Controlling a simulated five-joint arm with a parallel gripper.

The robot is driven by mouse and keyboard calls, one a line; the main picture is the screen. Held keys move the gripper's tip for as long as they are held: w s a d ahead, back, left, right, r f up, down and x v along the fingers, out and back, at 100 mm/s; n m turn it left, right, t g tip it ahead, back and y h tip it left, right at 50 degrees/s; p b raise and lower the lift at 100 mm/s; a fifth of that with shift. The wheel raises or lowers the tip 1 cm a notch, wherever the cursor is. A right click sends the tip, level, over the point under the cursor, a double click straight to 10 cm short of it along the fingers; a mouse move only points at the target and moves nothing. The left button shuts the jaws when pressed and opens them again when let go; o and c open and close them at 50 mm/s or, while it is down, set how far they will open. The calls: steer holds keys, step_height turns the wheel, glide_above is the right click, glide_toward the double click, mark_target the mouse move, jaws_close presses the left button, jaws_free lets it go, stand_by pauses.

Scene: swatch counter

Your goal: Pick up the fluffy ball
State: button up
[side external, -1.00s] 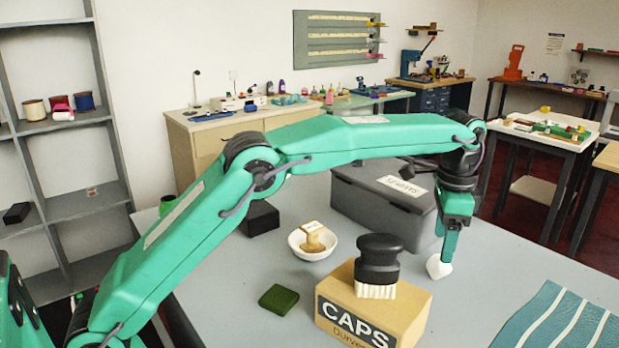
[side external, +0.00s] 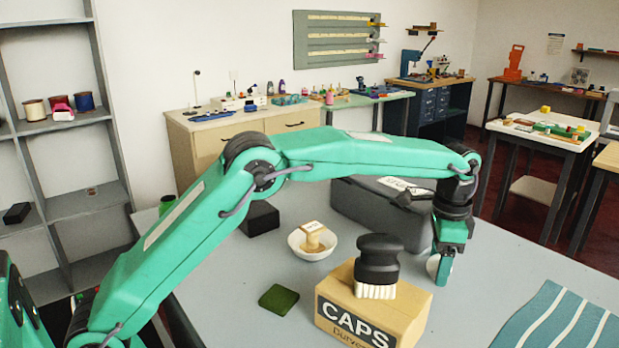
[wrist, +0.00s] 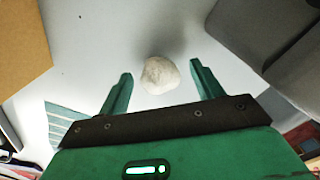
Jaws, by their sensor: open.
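The fluffy ball (wrist: 159,76) is small, round and off-white. In the wrist view it sits on the grey counter between my two green fingertips, with a gap on each side. In the side view the ball (side external: 432,265) is partly hidden behind a finger of my gripper (side external: 441,268). My gripper (wrist: 161,72) points down, open and empty, with its tips low near the counter around the ball.
A cardboard CAPS box (side external: 372,315) with a black-handled brush (side external: 378,262) on top stands close left of my gripper. A grey lidded box (side external: 372,212) is just behind. A white bowl (side external: 302,249), green pad (side external: 279,298) and blue striped cloth (side external: 565,325) lie farther off.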

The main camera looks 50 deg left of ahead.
steer(key=c, duration=1)
steer(key=shift+c, duration=0.2)
steer(key=shift+r, duration=0.15)
steer(key=shift+r, duration=1.25)
steer(key=shift+s+d+r, duration=0.1)
steer(key=shift+d+r, duration=0.05)
steer(key=shift+r, duration=0.65)
steer(key=s+d+r, duration=0.6)
steer(key=s+d, duration=0.1)
steer(key=s, duration=0.2)
steer(key=shift+r, duration=0.35)
